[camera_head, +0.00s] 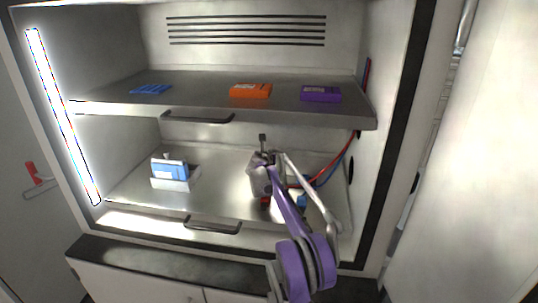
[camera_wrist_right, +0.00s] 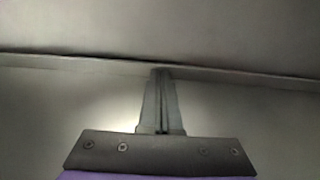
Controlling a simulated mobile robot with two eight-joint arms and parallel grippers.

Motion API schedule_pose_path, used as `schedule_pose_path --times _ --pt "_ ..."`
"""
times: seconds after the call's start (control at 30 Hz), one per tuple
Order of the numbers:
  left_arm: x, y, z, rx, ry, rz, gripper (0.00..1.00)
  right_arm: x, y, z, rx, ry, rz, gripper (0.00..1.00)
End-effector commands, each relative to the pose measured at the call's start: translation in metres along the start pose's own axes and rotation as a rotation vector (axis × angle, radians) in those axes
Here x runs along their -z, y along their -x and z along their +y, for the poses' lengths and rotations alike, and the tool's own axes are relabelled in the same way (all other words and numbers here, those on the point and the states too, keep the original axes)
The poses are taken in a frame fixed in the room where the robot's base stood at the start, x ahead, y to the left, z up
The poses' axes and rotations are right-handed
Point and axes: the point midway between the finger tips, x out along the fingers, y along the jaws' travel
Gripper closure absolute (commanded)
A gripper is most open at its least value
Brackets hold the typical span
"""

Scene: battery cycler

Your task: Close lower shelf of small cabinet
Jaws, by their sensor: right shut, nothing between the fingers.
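The small cabinet (camera_head: 391,110) is open at the front. Its lower shelf (camera_head: 135,196) has a dark handle (camera_head: 212,225) on its front edge. My right gripper (camera_head: 263,140) is above the lower shelf, right of the handle in the picture, with its arm in front of the shelf's right part. It is shut and empty; the fingers show together in the right wrist view (camera_wrist_right: 162,75), in front of a grey surface with a thin edge line. I cannot tell whether the fingertips touch that surface. My left gripper is not in view.
The upper shelf (camera_head: 200,103) carries a blue, an orange (camera_head: 250,91) and a purple item (camera_head: 320,94). A blue item in a white holder (camera_head: 172,180) stands on the lower shelf. Red and blue cables (camera_head: 335,165) hang at the right. A red handle (camera_head: 32,172) is at far left.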

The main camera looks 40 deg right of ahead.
Motion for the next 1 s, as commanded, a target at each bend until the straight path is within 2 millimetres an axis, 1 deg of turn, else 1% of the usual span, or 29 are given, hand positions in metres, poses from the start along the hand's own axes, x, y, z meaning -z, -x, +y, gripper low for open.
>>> schedule_pose_path --times 0.73,0.87,1.0 --pt "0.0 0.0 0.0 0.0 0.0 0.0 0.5 -0.004 -0.002 -0.002 0.0 0.002 -0.004 1.0" --pt "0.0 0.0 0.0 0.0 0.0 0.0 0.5 -0.005 0.003 0.001 0.0 0.002 -0.003 1.0" --pt "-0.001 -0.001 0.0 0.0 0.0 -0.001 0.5 -0.007 0.017 0.008 -0.002 0.003 -0.002 1.0"
